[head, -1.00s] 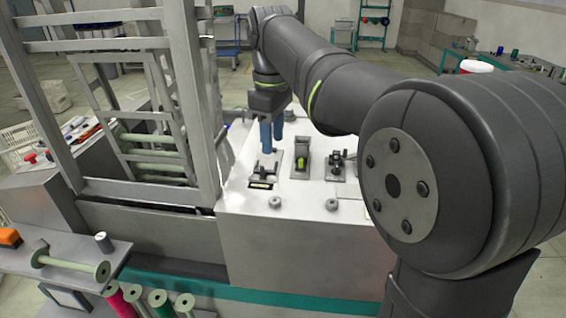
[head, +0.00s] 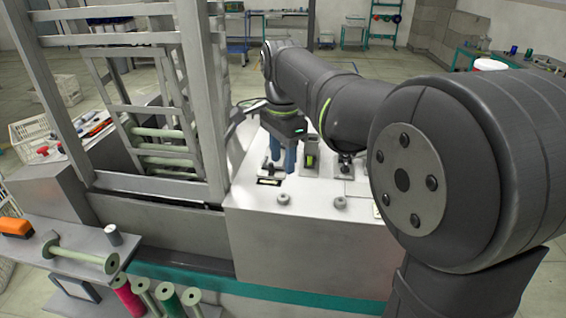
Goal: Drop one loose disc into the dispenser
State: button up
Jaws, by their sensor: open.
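My gripper (head: 283,168) has two blue fingers pointing down over the white bench top. It is open, and I see nothing between the fingers. It stands beside a small grey upright fixture (head: 311,161) with a yellow-green part, which may be the dispenser. A low fixture with a dark slot (head: 268,182) lies just in front of the fingers and is partly covered by them. Two small grey round pieces, one on the left (head: 283,198) and one on the right (head: 340,202), sit near the front edge. I cannot tell whether they are loose discs.
A tall metal frame (head: 205,100) holding green bobbins rises left of the bench. A dark fixture (head: 346,163) stands right of the upright one, partly behind my arm. The bench front strip is mostly clear.

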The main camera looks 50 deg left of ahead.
aim_at(283, 197)
jog(key=m, duration=0.2)
jog(key=f+m, duration=0.1)
jog(key=m, duration=0.2)
jog(key=f+m, duration=0.1)
jog(key=m, duration=0.1)
jog(key=shift+d+m, duration=0.1)
jog(key=shift+m, duration=0.2)
jog(key=shift+f, duration=3.7)
jog(key=c, duration=0.6)
jog(key=shift+c, duration=0.2)
jog(key=shift+r, duration=0.15)
jog(key=shift+r, duration=2.4)
